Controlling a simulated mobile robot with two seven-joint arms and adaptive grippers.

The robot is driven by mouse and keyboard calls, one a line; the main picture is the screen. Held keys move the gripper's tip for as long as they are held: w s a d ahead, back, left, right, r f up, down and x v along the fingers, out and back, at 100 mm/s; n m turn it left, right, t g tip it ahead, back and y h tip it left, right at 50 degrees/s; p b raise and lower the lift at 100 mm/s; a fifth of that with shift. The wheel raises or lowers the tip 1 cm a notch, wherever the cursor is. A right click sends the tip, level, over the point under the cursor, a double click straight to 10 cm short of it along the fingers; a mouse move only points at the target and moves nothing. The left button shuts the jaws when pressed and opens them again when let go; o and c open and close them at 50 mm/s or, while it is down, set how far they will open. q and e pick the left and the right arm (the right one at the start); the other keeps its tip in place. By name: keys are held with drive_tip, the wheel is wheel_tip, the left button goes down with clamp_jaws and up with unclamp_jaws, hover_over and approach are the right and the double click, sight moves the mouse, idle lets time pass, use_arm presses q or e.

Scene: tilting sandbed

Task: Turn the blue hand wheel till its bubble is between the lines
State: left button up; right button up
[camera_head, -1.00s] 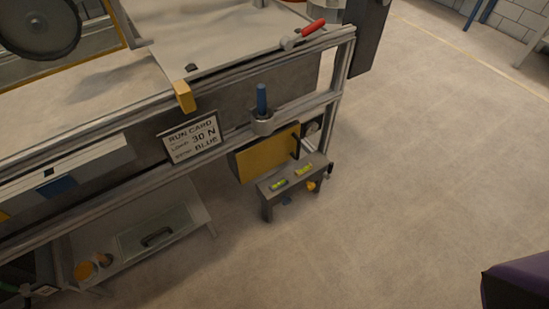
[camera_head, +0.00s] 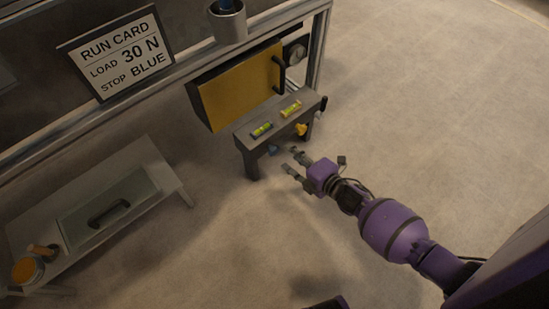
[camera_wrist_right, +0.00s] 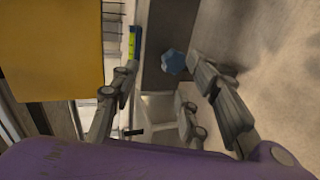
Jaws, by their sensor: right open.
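The blue hand wheel (camera_head: 273,149) sits low on the front of a grey bench-like stand (camera_head: 247,146). It also shows in the right wrist view (camera_wrist_right: 173,61), between the fingers in that picture. Two bubble vials lie on the stand's top: a green one (camera_head: 262,130) on the left and a yellower one (camera_head: 290,109) on the right. Their bubbles are too small to read against the lines. My right gripper (camera_head: 291,161) is open and empty, its fingertips just in front of the blue wheel. I cannot tell whether they touch it. My left gripper is out of view.
An orange wheel (camera_head: 301,129) sits on the stand right of the blue one. A yellow panel (camera_head: 240,88) with a dark handle stands behind. A run card (camera_head: 118,53) reads 30 N, stop blue. A low table (camera_head: 160,165) stands at the left. Floor on the right is clear.

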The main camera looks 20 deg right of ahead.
sight(275, 151)
drive_tip(key=w+f+n+y, duration=0.1)
drive_tip(key=n, duration=0.2)
drive_tip(key=w+a+f+n+y+b, duration=0.1)
drive_tip(key=w+f+n, duration=0.1)
drive_tip(key=n, duration=0.2)
drive_tip(key=w+a+f+n+b, duration=0.1)
drive_tip(key=w+n, duration=0.1)
drive_tip(key=n, duration=0.1)
drive_tip(key=shift+a+f+n+y, duration=0.25)
drive_tip(key=shift+n+y, duration=0.05)
drive_tip(key=shift+y, duration=0.1)
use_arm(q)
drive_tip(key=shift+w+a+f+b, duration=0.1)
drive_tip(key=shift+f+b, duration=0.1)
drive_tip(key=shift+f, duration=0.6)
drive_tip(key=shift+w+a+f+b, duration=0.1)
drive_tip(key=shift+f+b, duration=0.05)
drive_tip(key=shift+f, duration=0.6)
use_arm(e)
drive_tip(key=shift+w+a, duration=0.25)
drive_tip(key=shift+w, duration=0.3)
